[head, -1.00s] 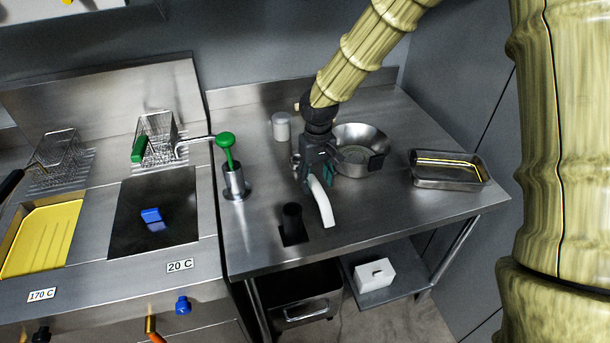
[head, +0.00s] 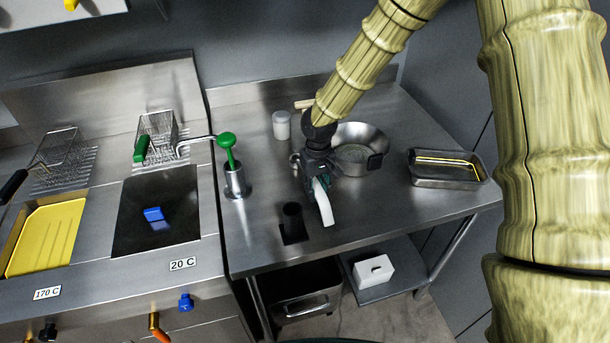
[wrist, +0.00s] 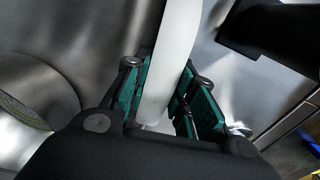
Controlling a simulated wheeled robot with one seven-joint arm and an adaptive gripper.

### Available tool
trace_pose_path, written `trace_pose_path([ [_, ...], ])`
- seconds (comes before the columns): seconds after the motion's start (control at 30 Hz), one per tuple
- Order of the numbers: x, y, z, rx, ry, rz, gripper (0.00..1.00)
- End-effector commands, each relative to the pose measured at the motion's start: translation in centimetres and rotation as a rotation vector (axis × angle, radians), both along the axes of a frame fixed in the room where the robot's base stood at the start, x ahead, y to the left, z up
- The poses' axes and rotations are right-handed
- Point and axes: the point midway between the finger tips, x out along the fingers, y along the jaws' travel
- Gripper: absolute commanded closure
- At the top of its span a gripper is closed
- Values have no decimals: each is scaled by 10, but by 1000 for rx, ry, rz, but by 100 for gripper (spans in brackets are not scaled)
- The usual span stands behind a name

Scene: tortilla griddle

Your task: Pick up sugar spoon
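A white curved handle, which I take for the sugar spoon (head: 323,205), points to the front over the steel table in the head view. In the wrist view the white handle (wrist: 172,55) runs up between the green finger pads. My gripper (head: 319,182) is over the table, just left of the large steel bowl. In the wrist view my gripper (wrist: 167,85) has its pads close against both sides of the handle, and it looks shut on it. The other end of the spoon is hidden by the gripper.
A large steel bowl (head: 364,138) is right of the gripper. A white canister (head: 281,124) is behind. A steel tray (head: 445,183) lies right, with bare table between.

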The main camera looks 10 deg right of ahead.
Motion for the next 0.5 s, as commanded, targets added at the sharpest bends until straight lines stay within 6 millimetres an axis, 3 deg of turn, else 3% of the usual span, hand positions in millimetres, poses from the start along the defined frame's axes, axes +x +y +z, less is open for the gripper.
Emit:
trace_pose_path([
  [0.07, 0, 0, 0, 0, 0, 0, 97],
  [0.5, 1, 0, 5, 0, -2, 0, 97],
])
